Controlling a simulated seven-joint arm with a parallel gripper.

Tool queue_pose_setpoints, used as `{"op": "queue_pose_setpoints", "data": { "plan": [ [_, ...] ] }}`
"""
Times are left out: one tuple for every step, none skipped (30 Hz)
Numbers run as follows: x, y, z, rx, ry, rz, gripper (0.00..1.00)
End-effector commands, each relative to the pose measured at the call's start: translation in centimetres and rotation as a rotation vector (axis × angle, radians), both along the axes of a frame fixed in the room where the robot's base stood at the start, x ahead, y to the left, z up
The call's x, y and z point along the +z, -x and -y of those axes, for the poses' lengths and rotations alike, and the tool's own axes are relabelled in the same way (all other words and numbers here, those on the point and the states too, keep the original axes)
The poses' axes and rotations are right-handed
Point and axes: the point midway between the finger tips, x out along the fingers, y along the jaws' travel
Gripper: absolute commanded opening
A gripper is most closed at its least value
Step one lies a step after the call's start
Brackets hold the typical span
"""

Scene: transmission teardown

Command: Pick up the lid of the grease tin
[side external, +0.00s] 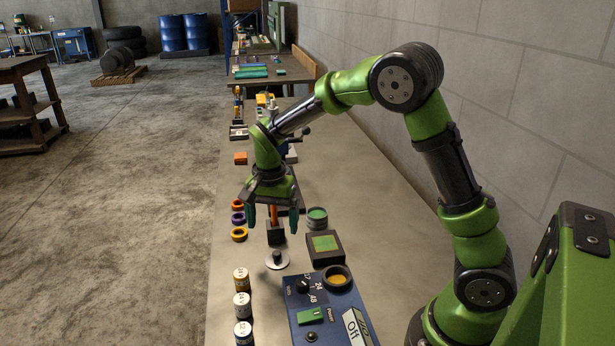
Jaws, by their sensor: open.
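A flat silver disc with a dark knob (277,262) lies on the bench and looks like the lid. A round dark tin with amber contents (337,279) stands to its right, by the blue control box. Another round tin with a green top (317,219) stands further back. My gripper (272,222) points down, open, its green-padded fingers spread above the bench, higher in the picture than the disc. An orange-handled piece in a black block (276,233) shows between the fingers; its depth relative to them is hard to tell. Nothing is visibly held.
A black box with a green top (324,246) sits right of the disc. A blue control box (325,310) is in front. Several small cylinders (242,305) line the left edge, with orange and purple rings (238,218) behind them. Bare bench (375,225) lies to the right.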

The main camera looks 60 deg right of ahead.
Motion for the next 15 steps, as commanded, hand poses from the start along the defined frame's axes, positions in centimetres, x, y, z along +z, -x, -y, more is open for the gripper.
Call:
{"op": "queue_pose_setpoints", "data": {
  "plan": [
    [-1.2, 0.1, 0.0, -0.001, 0.0, -0.005, 0.93],
    [-1.8, 0.1, 0.0, -0.001, 0.001, -0.004, 0.93],
    [-2.5, 0.1, 0.1, -0.001, 0.001, -0.004, 0.93],
    [-2.9, 0.1, 0.1, -0.001, 0.0, -0.003, 0.93],
    [-3.3, 0.1, 0.1, -0.001, 0.0, -0.002, 0.93],
    [-3.7, 0.1, 0.1, -0.001, 0.0, -0.002, 0.93],
    [-4.0, 0.0, 0.1, 0.0, 0.0, -0.001, 0.93],
    [-4.2, 0.0, 0.1, 0.0, 0.0, 0.0, 0.93],
    [-4.4, 0.0, 0.1, 0.0, 0.0, 0.0, 0.93],
    [-4.5, 0.0, 0.1, -0.001, 0.0, 0.0, 0.93],
    [-4.7, 0.0, 0.1, -0.001, -0.001, 0.0, 0.93],
    [-5.0, 0.1, 0.1, -0.001, -0.001, -0.001, 0.93],
    [-5.4, 0.1, 0.2, 0.0, 0.0, -0.002, 0.93],
    [-5.8, 0.2, 0.2, 0.0, 0.0, -0.003, 0.93],
    [-6.4, 0.3, 0.3, 0.0, 0.0, -0.003, 0.93]
  ]
}}
